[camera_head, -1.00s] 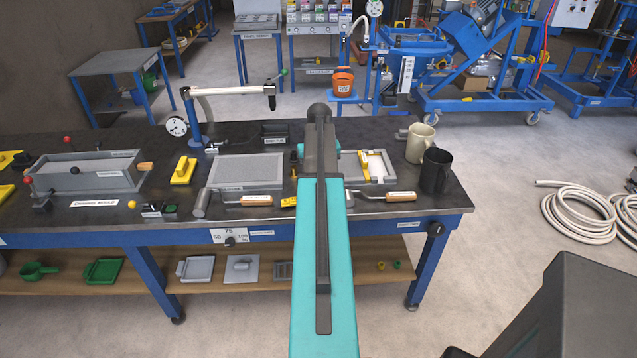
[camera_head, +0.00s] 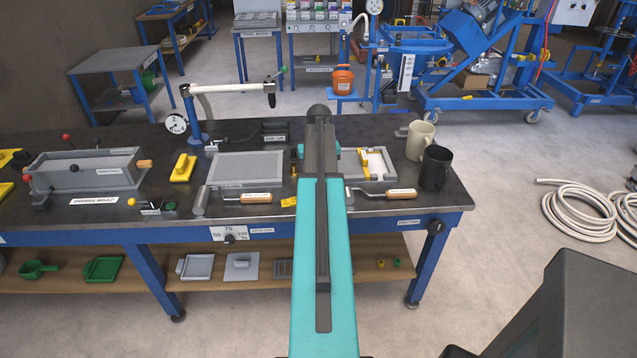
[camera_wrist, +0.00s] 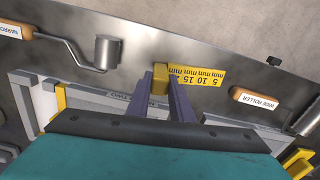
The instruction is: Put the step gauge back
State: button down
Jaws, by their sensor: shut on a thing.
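The step gauge (camera_wrist: 205,77) is a flat yellow piece with black "5 10 15 mm" marks, upside down in the wrist view. My gripper (camera_wrist: 160,82) is shut on the yellow block at its left end there. The marked part sticks out to the right of the dark fingers, over the metal worktop near its front edge. I cannot tell whether it touches the worktop. In the head view a yellow end of the gauge (camera_head: 289,201) shows just left of my teal arm, which hides my fingers.
A wide roller (camera_wrist: 254,104) and a narrow roller (camera_wrist: 60,44) lie on either side of the gauge. Framed trays (camera_head: 245,169) lie behind. A black mug (camera_head: 435,169) and a cream mug (camera_head: 419,142) stand at the worktop's right end (camera_head: 450,205).

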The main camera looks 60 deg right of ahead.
jog(key=c, duration=1.5)
grip_release()
jog(key=shift+r, duration=0.1)
jog(key=shift+r+b, duration=1.35)
jog(key=shift+r, duration=5.4)
